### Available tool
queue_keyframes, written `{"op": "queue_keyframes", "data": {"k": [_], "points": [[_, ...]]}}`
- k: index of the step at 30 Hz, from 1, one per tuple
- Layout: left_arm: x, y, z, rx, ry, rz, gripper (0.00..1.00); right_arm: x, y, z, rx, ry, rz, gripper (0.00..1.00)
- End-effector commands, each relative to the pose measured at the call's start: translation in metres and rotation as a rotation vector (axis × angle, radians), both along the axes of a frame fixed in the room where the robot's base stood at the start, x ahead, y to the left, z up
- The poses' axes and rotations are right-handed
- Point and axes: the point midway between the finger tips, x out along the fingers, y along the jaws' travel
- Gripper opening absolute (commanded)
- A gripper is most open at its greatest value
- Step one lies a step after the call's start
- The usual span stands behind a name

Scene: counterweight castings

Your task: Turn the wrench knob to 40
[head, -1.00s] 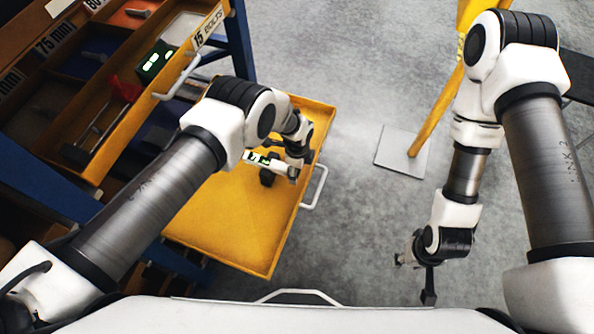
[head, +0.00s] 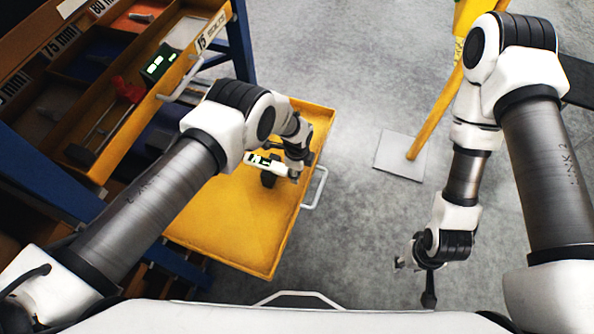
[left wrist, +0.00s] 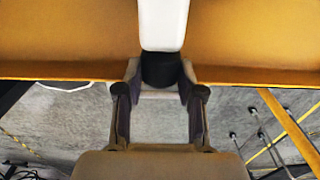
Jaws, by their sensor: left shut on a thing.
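The wrench (head: 264,162) is a short white body with a dark display, held over the yellow drawer or tray. Its digits are too small to read. In the left wrist view its white body (left wrist: 163,22) points away from me and ends in a black knob (left wrist: 160,70). My left gripper (head: 292,170) is at the right end of the wrench. In the left wrist view the left gripper's fingers (left wrist: 160,98) stand on either side of the black knob, shut on it. My right gripper (head: 415,277) hangs empty over the floor, its fingers apart.
The yellow tray (head: 225,235) is pulled out, its floor mostly bare. Upper left, a drawer (head: 110,150) holds loose tools and a dark box with a lit display (head: 160,62). A yellow post on a grey base plate (head: 390,155) stands at right. The floor between is clear.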

Motion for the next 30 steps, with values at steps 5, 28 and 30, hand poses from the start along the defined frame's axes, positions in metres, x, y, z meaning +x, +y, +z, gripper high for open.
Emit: {"op": "queue_keyframes", "data": {"k": [5,28,30], "points": [[-0.0015,0.0002,-0.0014,0.000,0.003,0.000,0.03,0.0000,0.0000,-0.0003,0.000,0.000,0.000,0.40],[-0.0009,0.0000,-0.0008,0.001,0.002,0.000,0.64,0.0000,0.0000,-0.0002,0.000,0.000,0.000,0.40],[-0.0009,0.0000,-0.0007,0.000,0.001,0.000,0.64,0.0000,0.0000,-0.0001,0.000,0.000,0.000,0.40]]}}
